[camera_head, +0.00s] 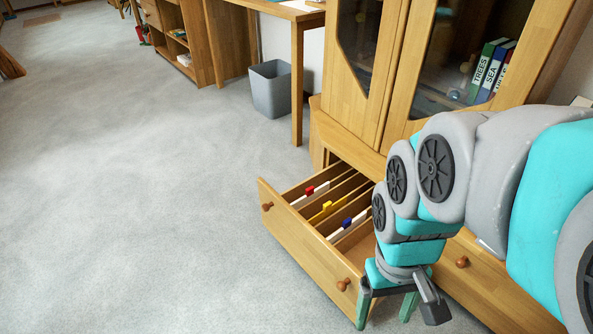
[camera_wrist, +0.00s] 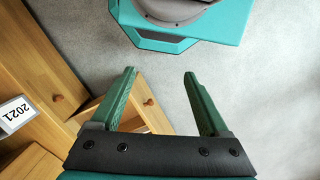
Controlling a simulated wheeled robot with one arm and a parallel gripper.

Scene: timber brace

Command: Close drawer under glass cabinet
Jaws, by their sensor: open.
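The wooden drawer (camera_head: 304,252) under the glass cabinet (camera_head: 385,112) is pulled open. Its front panel has two round knobs, and it holds files with red, yellow and blue tabs. My gripper (camera_head: 385,304) is open and empty, pointing down near the right end of the drawer's front. One finger appears close to the right knob; I cannot tell whether it touches. My arm hides part of the drawer's right side. In the wrist view, the open green fingers (camera_wrist: 160,74) have nothing between them but grey floor; wooden panels with knobs show at the left.
A closed drawer with a knob (camera_head: 461,262) is right of the open one, partly behind my arm. A grey bin (camera_head: 271,88) and a desk leg (camera_head: 297,85) stand beyond the cabinet's left side. The carpeted floor (camera_head: 130,190) at left is clear.

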